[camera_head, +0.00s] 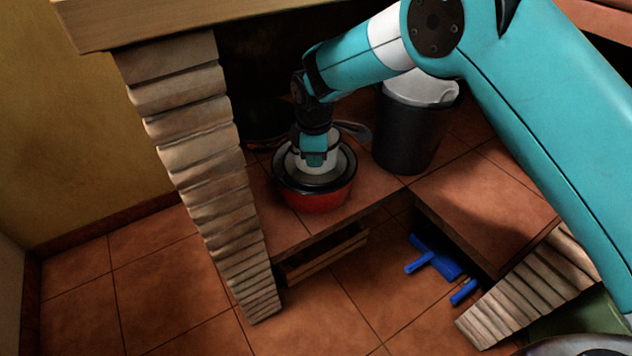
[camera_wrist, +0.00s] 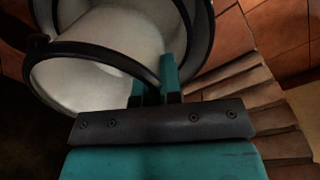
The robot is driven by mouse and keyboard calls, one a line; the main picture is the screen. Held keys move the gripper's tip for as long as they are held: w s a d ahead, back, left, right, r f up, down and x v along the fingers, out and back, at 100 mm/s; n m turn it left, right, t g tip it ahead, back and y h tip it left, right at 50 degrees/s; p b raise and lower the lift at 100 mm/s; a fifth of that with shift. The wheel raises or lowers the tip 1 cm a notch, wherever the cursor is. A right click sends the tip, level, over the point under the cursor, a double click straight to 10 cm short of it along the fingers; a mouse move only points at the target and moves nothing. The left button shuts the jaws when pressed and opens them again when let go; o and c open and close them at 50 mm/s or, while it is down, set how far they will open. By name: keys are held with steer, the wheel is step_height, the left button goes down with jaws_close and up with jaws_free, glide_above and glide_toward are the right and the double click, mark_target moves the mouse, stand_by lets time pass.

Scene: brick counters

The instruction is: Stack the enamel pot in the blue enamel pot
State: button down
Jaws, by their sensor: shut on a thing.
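A red pot (camera_head: 314,200) with a dark rim stands on the tiled shelf in the head view. No blue pot shows. My gripper (camera_head: 314,160) is right over its opening. In the wrist view my gripper's fingers (camera_wrist: 156,88) are shut on the black rim of a smaller enamel pot (camera_wrist: 75,83), white inside. A larger pot (camera_wrist: 207,30) with a white inside and black rim lies behind it. The smaller pot overlaps the larger pot's opening; I cannot tell whether it rests on the bottom. My gripper hides part of both pots in the head view.
A dark bin (camera_head: 408,135) with a pale top stands to the right of the red pot. A metal handle-like piece (camera_head: 353,130) is behind. A brick pillar (camera_head: 205,165) stands close on the left. Blue objects (camera_head: 437,260) and a wooden crate (camera_head: 325,254) are below the shelf.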

mark_target(314, 173)
step_height(314, 173, down, 8)
steer(key=b, duration=0.3)
steer(key=shift+r, duration=0.15)
steer(key=shift+f, duration=0.3)
steer(key=c, duration=1.6)
jaws_free()
steer(key=shift+o, duration=0.2)
step_height(314, 173, up, 8)
steer(key=p, duration=0.3)
steer(key=shift+s, duration=0.25)
